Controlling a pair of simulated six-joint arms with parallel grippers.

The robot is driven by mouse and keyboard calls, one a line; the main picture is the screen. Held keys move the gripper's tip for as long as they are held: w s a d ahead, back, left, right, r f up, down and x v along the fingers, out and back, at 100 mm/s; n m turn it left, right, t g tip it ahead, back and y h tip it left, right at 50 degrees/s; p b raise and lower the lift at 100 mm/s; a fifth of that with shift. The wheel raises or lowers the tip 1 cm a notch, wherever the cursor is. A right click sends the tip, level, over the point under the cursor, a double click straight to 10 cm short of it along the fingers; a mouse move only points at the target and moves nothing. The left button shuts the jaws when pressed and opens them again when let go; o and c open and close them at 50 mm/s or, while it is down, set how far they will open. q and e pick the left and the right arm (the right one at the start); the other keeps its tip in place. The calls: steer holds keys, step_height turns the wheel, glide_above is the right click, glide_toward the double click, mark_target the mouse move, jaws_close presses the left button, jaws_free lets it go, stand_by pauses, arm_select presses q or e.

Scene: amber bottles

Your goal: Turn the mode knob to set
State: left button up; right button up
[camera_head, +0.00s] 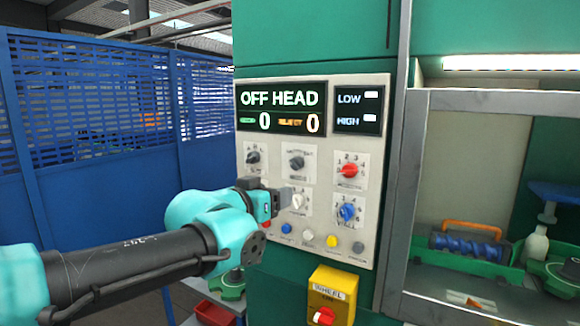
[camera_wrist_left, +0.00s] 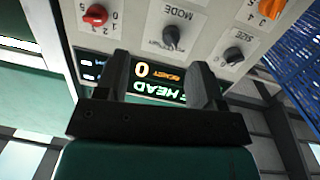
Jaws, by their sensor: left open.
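The mode knob (camera_head: 296,162) is a dark knob in the middle of the upper row on the pale control panel (camera_head: 381,92). In the left wrist view the mode knob (camera_wrist_left: 172,37) is upside down with its MODE label; its setting is too small to read. My left gripper (camera_head: 279,193) is in front of the panel, just below the mode knob and beside the white knob (camera_head: 297,201). In the wrist view the two fingers of my left gripper (camera_wrist_left: 162,82) are apart with nothing between them, and the knob appears beyond their tips. My right gripper is not in view.
A dark size knob (camera_head: 254,157), a red knob (camera_head: 349,170) and a blue knob (camera_head: 347,211) are nearby. The display (camera_head: 281,108) reads OFF HEAD. Several buttons line the panel's bottom, above a yellow box (camera_head: 336,288). An orange knob (camera_wrist_left: 270,8) shows in the wrist view.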

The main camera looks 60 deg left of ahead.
arm_select(q)
steer(key=shift+y, duration=0.7)
steer(key=s+r, duration=0.1)
steer(key=s, duration=0.1)
steer(key=s+r, duration=0.2)
steer(key=shift+f, duration=0.1)
